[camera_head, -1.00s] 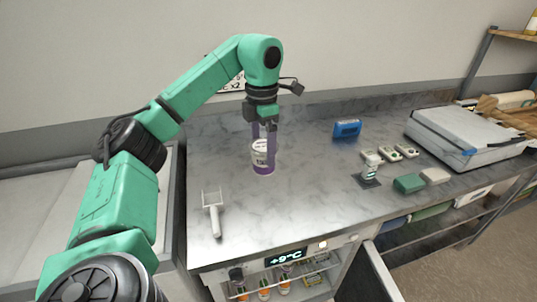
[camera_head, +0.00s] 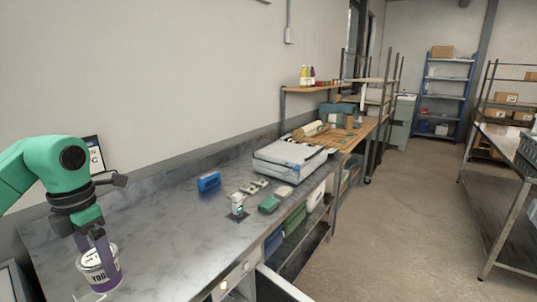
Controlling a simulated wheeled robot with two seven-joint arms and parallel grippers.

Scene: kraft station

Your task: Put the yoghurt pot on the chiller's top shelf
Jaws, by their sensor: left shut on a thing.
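The yoghurt pot (camera_head: 97,272) is white and purple with dark lettering, at the lower left of the head view. My left gripper (camera_head: 97,252) comes down from above with its purple fingers shut on the pot. The pot is upright over the left part of the grey worktop; I cannot tell whether it touches the surface. My right gripper is not in view.
A wooden bench and shelving stand beyond. The floor (camera_head: 375,220) at right is clear.

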